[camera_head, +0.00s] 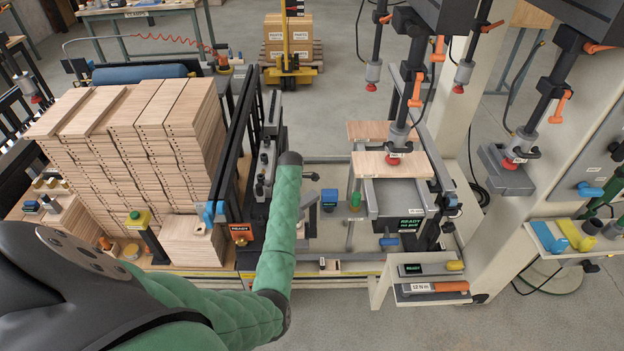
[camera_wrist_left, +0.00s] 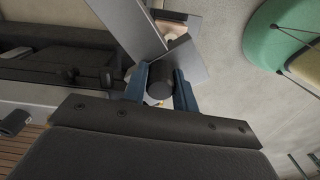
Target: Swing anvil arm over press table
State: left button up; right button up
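In the left wrist view, the blue fingers of my left gripper (camera_wrist_left: 160,92) stand close against both sides of a dark round knob (camera_wrist_left: 160,80). A flat grey metal plate (camera_wrist_left: 190,55) lies just beyond the knob; I take it to be part of the anvil arm. In the head view my green-sleeved left arm reaches up the middle, and its forearm hides the hand. A small grey piece (camera_head: 308,197) shows just right of the forearm. The grey press table (camera_head: 396,196) stands further right, apart from my arm, with wooden boards (camera_head: 385,165) under a red-tipped spindle. My right gripper is out of view.
Stacked boards (camera_head: 140,120) fill the left side, beside a black-framed machine (camera_head: 235,150) with a READY display. Red-tipped spindles hang over the right side. A tool shelf (camera_head: 430,270) stands at the front right, and a small blue-topped item (camera_head: 329,197) sits between forearm and press table.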

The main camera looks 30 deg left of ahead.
pick_arm(q)
jog(key=o, duration=0.4)
jog(key=shift+c, duration=0.2)
jog(key=shift+r, duration=0.15)
jog(key=shift+r, duration=2.9)
